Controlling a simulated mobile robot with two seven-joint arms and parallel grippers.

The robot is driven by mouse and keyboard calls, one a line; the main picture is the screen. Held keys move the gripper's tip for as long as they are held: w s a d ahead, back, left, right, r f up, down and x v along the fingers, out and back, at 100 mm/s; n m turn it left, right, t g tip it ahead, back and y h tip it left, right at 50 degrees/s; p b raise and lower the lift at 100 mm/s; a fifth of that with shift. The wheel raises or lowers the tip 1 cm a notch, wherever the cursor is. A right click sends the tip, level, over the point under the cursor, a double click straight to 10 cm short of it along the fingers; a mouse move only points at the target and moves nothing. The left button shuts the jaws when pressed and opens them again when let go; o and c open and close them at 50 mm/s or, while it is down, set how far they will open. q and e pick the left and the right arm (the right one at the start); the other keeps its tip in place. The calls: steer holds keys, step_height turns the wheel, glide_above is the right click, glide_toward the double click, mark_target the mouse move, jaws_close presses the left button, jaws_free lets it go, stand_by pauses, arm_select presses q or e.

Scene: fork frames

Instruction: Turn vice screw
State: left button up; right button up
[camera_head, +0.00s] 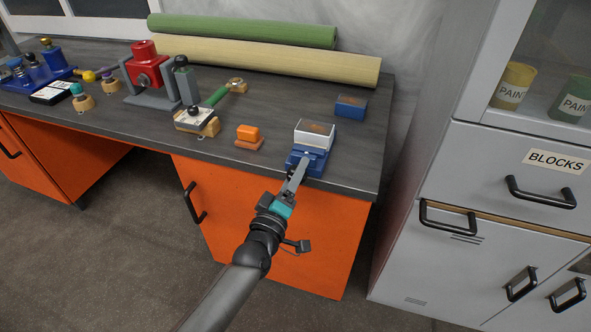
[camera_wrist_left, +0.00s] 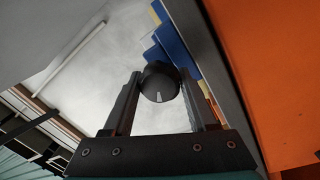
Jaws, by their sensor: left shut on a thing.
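A blue vice (camera_head: 318,165) stands at the front edge of the grey bench, with a pale block with a brown top (camera_head: 314,133) at its jaws. My left gripper (camera_head: 299,172) reaches up to the front of the vice. In the left wrist view, its two fingers are on either side of a round black screw knob (camera_wrist_left: 159,82) with a short white mark, and are shut on it. Part of the blue vice body (camera_wrist_left: 177,45) shows behind the knob. The head view hides most of the knob behind the fingers. My right gripper is not in view.
An orange block (camera_head: 248,133) lies left of the vice, and a blue box (camera_head: 350,107) lies behind it to the right. A red and grey press (camera_head: 146,75) and other tools stand further left. Rolled mats (camera_head: 270,55) lie at the back. A grey cabinet (camera_head: 450,180) stands right.

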arm_select(q)
steer(key=shift+m+p, duration=0.35)
steer(key=shift+m, duration=0.95)
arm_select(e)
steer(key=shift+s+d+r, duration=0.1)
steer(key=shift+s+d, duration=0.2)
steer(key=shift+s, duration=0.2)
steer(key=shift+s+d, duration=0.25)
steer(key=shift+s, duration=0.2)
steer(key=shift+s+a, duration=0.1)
arm_select(q)
steer(key=o, duration=1.4)
steer(key=shift+c, duration=0.2)
steer(key=shift+s, duration=0.1)
